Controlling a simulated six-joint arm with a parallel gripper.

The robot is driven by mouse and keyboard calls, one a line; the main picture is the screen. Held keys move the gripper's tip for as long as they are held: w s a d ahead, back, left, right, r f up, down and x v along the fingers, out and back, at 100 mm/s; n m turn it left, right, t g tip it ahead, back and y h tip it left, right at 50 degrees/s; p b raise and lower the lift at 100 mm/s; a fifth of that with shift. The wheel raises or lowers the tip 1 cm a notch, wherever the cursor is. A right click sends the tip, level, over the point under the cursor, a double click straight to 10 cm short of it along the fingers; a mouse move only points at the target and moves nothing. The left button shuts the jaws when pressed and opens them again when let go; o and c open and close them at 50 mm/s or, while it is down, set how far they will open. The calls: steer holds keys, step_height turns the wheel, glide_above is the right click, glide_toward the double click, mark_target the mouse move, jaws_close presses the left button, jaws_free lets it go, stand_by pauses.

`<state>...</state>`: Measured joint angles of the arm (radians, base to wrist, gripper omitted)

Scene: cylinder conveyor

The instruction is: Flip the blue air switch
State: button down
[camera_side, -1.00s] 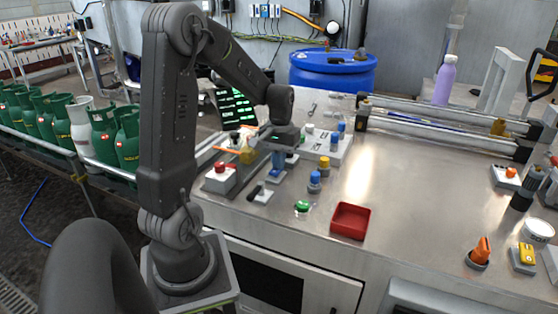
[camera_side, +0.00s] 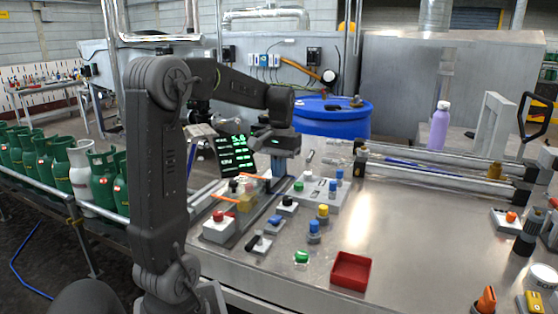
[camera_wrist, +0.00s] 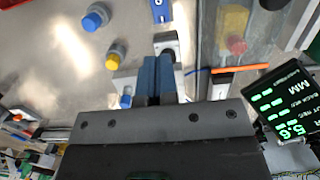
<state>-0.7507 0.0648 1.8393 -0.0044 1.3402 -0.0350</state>
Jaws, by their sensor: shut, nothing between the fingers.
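My gripper (camera_side: 277,176) hangs above the bench with its two blue fingers pressed together and empty. Its fingers also show in the wrist view (camera_wrist: 157,78), pointing at a pale block (camera_wrist: 168,44) with a dark knob, partly covered by the fingertips. A flat blue piece with white marks, which looks like the blue air switch (camera_wrist: 160,10), lies beyond that block at the top edge. In the side view a small blue lever (camera_side: 274,220), probably the same switch, sits on the bench below the gripper. Contact between the fingers and any control cannot be told.
A blue knob (camera_side: 314,228) and a yellow knob (camera_side: 323,211) stand to the right. A red button box (camera_side: 219,226) is at the left, near a lit green display (camera_side: 236,154). A red tray (camera_side: 351,270) sits at the front.

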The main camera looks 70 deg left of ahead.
steer(key=shift+w+a+r, duration=0.1)
steer(key=shift+r, duration=1.15)
